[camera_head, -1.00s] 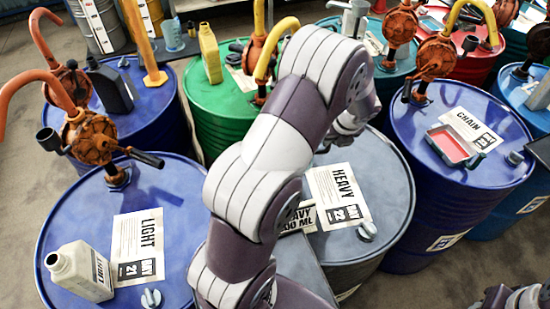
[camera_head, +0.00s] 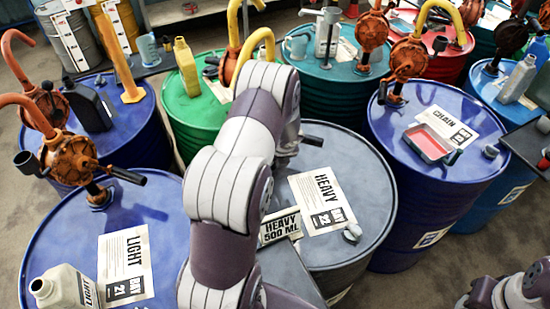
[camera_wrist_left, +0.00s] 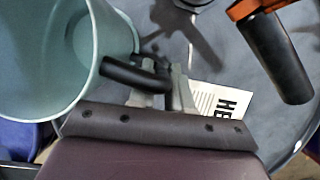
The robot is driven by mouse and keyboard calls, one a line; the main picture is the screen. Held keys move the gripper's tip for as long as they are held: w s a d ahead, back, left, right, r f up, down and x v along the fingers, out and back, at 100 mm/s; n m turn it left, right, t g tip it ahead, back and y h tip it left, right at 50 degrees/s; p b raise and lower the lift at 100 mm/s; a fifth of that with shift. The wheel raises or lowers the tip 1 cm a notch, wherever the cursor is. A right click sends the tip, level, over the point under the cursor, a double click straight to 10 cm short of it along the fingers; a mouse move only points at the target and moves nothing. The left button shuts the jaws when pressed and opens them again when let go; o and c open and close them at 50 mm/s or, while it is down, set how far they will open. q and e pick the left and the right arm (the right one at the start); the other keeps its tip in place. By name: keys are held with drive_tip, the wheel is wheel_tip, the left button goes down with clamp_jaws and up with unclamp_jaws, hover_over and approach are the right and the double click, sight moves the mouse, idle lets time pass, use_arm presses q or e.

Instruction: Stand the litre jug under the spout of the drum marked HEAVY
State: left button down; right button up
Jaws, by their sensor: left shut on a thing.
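The grey drum marked HEAVY (camera_head: 365,185) stands in the middle of the head view, with a HEAVY paper (camera_head: 322,200) on its lid. My left arm covers the left part of this drum and its pump. In the wrist view a pale teal jug (camera_wrist_left: 112,35) fills the upper left, mouth toward the camera. My left gripper (camera_wrist_left: 163,82) is shut on its dark handle (camera_wrist_left: 130,74). An orange pump part with a black grip (camera_wrist_left: 283,62) is at the upper right, apart from the jug. The spout is not clearly visible. Only part of my right arm shows, bottom right.
A HEAVY 500 ML sign (camera_head: 280,226) stands by a grey platform at the drum's front. The LIGHT drum (camera_head: 170,225) is at left, the CHAIN drum (camera_head: 440,165) at right, a green drum (camera_head: 200,110) behind.

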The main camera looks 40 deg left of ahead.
use_arm(q)
drive_tip(key=c, duration=1.1)
unclamp_jaws()
drive_tip(key=shift+o, duration=0.2)
drive_tip(key=d+p+v, duration=0.1)
drive_tip(key=p+v, duration=0.1)
drive_tip(key=v, duration=1.1)
drive_tip(key=s+d+r+n+h, duration=0.2)
drive_tip(key=s+d+n, duration=0.5)
drive_tip(key=n, duration=0.5)
drive_tip(key=s+d+r+n+h, duration=0.1)
drive_tip(key=s+d+r+n, duration=0.1)
drive_tip(key=s+d+n, duration=0.5)
drive_tip(key=d+n, duration=0.1)
drive_tip(key=n, duration=0.5)
drive_tip(key=shift+s+d+r+g+h, duration=0.3)
drive_tip(key=shift+s+d+g+h, duration=0.05)
drive_tip(key=shift+d+g+h, duration=0.05)
drive_tip(key=shift+d, duration=0.1)
